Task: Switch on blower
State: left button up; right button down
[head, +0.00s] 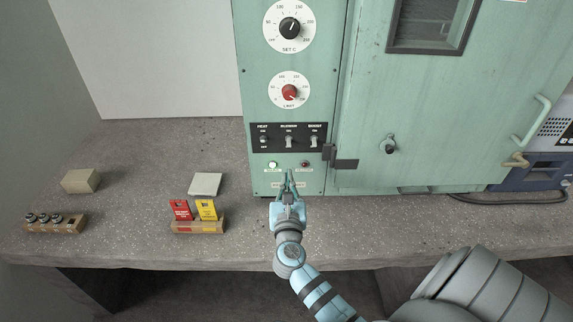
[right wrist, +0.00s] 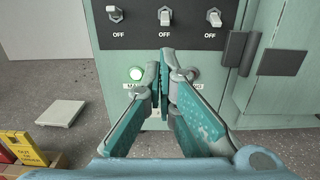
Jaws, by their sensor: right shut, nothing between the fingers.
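The blower switch (head: 289,142) is the middle toggle of three on a black panel (head: 251,137) on the green oven's front. It also shows in the right wrist view (right wrist: 165,16), with OFF printed below it; I cannot surely tell which way its lever points. The heat switch (head: 263,139) is to its left and the boost switch (head: 313,141) to its right. My right gripper (head: 289,175) is shut and empty, below the black panel and between the two lamps in the picture. It is apart from the switches. My left gripper is not in view.
Red (head: 181,210) and yellow (head: 206,209) tags stand in a wooden holder.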

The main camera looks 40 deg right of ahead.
aim_at(286, 149)
jog(key=b+x, duration=0.1)
jog(key=x, duration=0.8)
jog(key=shift+w+d, duration=0.25)
jog(key=shift+w, duration=0.05)
